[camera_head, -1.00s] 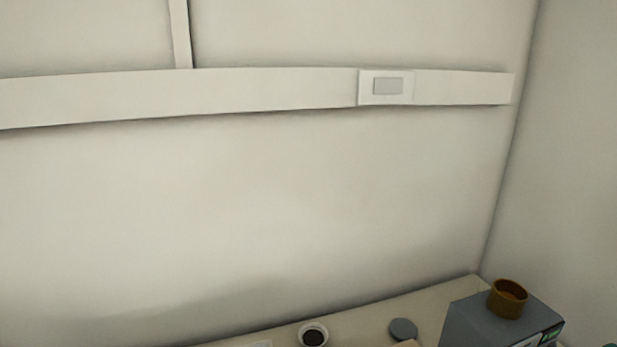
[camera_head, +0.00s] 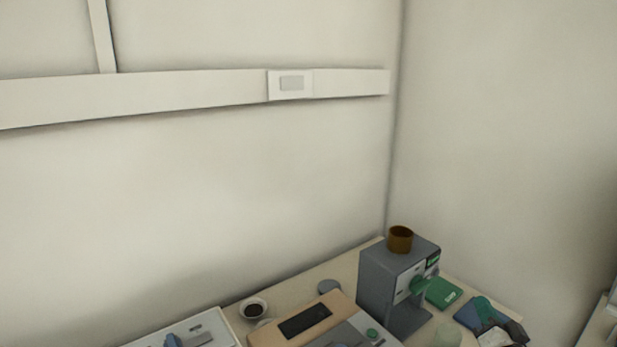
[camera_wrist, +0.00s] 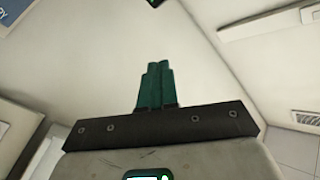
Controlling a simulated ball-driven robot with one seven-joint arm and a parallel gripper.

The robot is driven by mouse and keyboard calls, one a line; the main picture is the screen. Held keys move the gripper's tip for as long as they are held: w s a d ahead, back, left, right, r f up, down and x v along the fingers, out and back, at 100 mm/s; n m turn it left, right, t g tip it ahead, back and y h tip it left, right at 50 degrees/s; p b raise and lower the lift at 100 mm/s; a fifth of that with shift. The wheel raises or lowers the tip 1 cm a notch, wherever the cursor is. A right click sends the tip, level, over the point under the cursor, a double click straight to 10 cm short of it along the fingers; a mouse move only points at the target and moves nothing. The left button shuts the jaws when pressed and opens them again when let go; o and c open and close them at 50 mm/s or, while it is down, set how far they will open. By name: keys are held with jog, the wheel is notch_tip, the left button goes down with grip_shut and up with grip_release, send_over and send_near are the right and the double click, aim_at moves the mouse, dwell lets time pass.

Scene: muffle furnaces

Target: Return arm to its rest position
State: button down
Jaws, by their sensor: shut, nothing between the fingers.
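My gripper (camera_wrist: 158,72) shows in the wrist view, with its two green fingers pressed together and nothing between them. Behind the fingers are the dark mounting bar and the grey wrist housing. The fingers point at pale wall and ceiling surfaces and touch nothing. My arm and gripper do not show in the head view.
In the head view, a grey machine (camera_head: 380,285) with a brown cup (camera_head: 400,239) on top stands on the corner bench (camera_head: 345,264). Near it are a tan device (camera_head: 290,331), a white cup (camera_head: 253,308) and a green box (camera_head: 444,293).

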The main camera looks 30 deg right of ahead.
jog(key=w+a+f+n+g+y, duration=0.1)
jog(key=w+a+f+n+y, duration=0.2)
jog(key=a, duration=0.6)
jog(key=w+a+f+n+g+y, duration=0.15)
jog(key=a+f+n+y, duration=0.3)
jog(key=a, duration=0.45)
jog(key=s+a+f+n+g+y, duration=0.25)
jog(key=s+a+g, duration=0.2)
jog(key=a, duration=0.35)
jog(key=s+a+f+n+g+y, duration=0.1)
jog(key=s+a+f+n+g, duration=0.2)
jog(key=s+a, duration=0.4)
jog(key=s+f+g+b, duration=0.4)
jog(key=s+f+b, duration=0.6)
jog(key=f, duration=0.5)
jog(key=shift+d+n, duration=0.15)
jog(key=shift+n, duration=0.25)
